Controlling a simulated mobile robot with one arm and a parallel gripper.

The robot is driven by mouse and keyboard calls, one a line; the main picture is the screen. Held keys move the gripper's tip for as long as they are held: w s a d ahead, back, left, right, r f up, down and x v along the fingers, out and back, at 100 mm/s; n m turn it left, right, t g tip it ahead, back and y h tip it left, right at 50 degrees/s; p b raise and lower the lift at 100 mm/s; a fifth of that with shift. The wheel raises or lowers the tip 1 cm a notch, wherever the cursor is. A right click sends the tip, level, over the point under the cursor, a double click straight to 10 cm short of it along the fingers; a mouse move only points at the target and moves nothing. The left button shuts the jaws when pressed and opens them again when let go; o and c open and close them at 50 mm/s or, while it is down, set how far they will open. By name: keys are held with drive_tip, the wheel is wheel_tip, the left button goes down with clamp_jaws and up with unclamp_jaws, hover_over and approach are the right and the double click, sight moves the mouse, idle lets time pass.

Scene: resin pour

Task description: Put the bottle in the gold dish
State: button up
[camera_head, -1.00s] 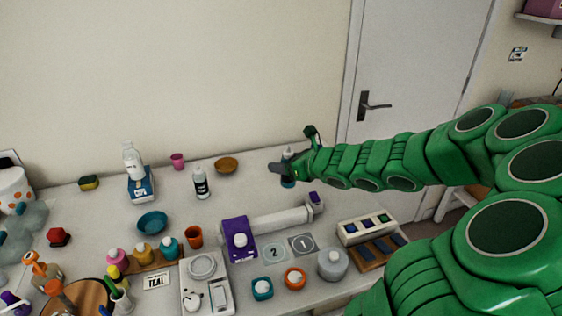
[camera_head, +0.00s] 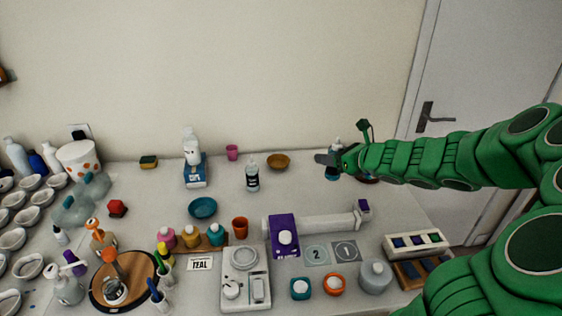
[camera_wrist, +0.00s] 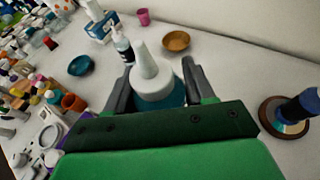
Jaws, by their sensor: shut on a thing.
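My gripper (camera_head: 332,164) is shut on a bottle with a white cone nozzle (camera_wrist: 149,68) and a teal lower body (camera_wrist: 176,95). In the wrist view the bottle stands upright between the two fingers. In the head view its teal base (camera_head: 332,177) shows below the gripper, and I cannot tell whether it touches the table. The gold dish (camera_head: 279,162) is a shallow, empty-looking bowl just left of my gripper, near the wall. It also shows ahead of the fingers in the wrist view (camera_wrist: 176,41).
A clear bottle with a dark label (camera_head: 252,176) stands left of the gold dish. A pink cup (camera_head: 232,153) and a teal bowl (camera_head: 202,208) are further left. A dark blue bottle (camera_wrist: 301,108) on a brown round base stands right of my gripper. The table between gripper and dish looks clear.

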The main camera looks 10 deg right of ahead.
drive_tip(key=w+a+n+g+y, duration=0.1)
drive_tip(key=w+a+n+y, duration=0.1)
drive_tip(key=w+a, duration=0.35)
drive_tip(key=n+g, duration=0.2)
hover_over(274, 163)
drive_tip(key=shift+f, duration=4.45)
drive_tip(key=shift+s+f+y, duration=0.1)
drive_tip(key=shift+f+y, duration=0.3)
drive_tip(key=shift+f, duration=1.15)
drive_tip(key=shift+f, duration=0.1)
drive_tip(key=o, duration=1.2)
